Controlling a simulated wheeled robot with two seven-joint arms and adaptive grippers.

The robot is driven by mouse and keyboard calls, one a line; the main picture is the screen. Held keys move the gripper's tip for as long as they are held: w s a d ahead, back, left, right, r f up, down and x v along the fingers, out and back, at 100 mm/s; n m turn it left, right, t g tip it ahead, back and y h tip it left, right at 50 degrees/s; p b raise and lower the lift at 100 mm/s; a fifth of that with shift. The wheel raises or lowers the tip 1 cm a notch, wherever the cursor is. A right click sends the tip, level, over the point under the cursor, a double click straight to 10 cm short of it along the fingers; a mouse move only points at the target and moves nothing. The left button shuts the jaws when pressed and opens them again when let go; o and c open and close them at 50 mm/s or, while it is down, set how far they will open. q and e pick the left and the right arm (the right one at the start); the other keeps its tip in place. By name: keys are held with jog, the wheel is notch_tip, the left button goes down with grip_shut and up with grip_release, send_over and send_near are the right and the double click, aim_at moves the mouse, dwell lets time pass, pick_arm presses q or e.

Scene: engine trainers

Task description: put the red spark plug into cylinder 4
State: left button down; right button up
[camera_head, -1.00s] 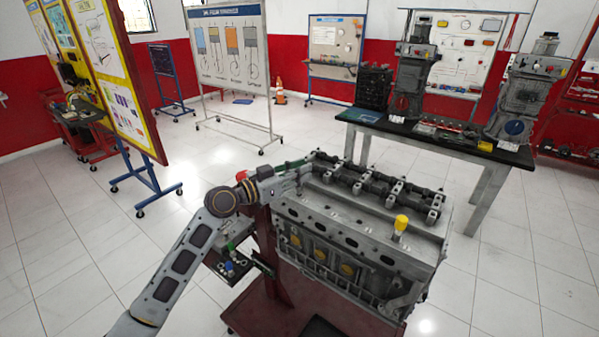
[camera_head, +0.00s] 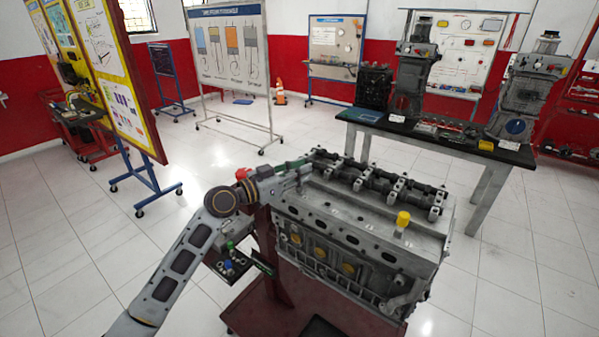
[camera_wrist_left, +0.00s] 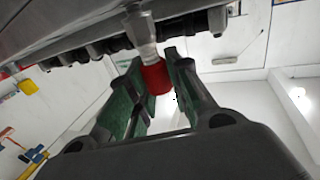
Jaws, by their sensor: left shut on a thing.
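The red spark plug shows in the left wrist view (camera_wrist_left: 155,78), its red end between the green finger pads and its pale shank reaching to the dark row of engine parts at the top. My left gripper (camera_wrist_left: 152,92) is shut on it. In the head view my left gripper (camera_head: 300,168) is at the far left end of the engine's (camera_head: 350,230) top, and the plug there is hidden or too small to tell. I cannot tell which hole is cylinder 4 or whether the red plug's tip is in one.
A small dark tray (camera_head: 240,262) with green and blue pieces hangs at the engine's left, close below my arm. A dark bench (camera_head: 440,140) with engine units stands behind on the right. Display boards (camera_head: 230,50) stand at the back. The floor at the right front is clear.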

pick_arm(q)
jog(key=shift+f+b, duration=0.25)
jog(key=shift+b, duration=0.2)
dwell(0.8)
jog(key=c, duration=1.2)
grip_release()
jog(key=shift+c, duration=0.2)
jog(key=shift+a, duration=0.15)
jog(key=v, duration=1.1)
jog(key=shift+s+a, duration=0.25)
jog(key=shift+s, duration=0.05)
